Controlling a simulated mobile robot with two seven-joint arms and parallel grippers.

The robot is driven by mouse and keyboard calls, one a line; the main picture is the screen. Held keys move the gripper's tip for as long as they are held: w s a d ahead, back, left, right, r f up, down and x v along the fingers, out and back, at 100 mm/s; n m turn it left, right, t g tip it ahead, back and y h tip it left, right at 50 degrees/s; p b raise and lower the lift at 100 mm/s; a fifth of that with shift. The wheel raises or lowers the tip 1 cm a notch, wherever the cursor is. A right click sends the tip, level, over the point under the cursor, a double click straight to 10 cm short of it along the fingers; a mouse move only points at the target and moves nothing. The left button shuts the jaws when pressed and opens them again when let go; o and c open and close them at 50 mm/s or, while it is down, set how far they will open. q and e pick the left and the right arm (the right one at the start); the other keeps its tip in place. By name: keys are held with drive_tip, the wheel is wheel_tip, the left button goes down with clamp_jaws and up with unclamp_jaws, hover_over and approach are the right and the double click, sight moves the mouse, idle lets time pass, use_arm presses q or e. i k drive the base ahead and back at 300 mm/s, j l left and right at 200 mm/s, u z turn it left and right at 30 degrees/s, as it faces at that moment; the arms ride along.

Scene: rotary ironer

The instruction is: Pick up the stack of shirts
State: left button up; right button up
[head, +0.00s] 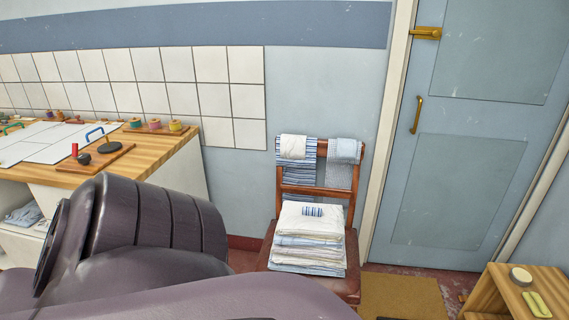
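A stack of folded white and pale blue cloth (308,247), which looks like the stack of shirts, lies on the seat of a wooden chair (351,262). A small blue-striped roll (313,211) lies on top of the stack. Neither of my grippers shows in the head view. A large dark grey-purple part of my own arm fills the lower left and hides part of the counter and floor.
Striped and pale cloths (293,147) hang over the chair back. A wooden-topped counter (165,147) with paper sheets, spools and tools stands left. A small wooden stand (487,299) is at lower right. A closed blue door (465,190) and a brown mat (400,297) are right of the chair.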

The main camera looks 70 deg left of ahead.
sight(308, 237)
drive_tip(key=u, duration=2)
drive_tip(key=i+j, duration=0.95)
drive_tip(key=j+z, duration=0.05)
drive_tip(key=j, duration=0.05)
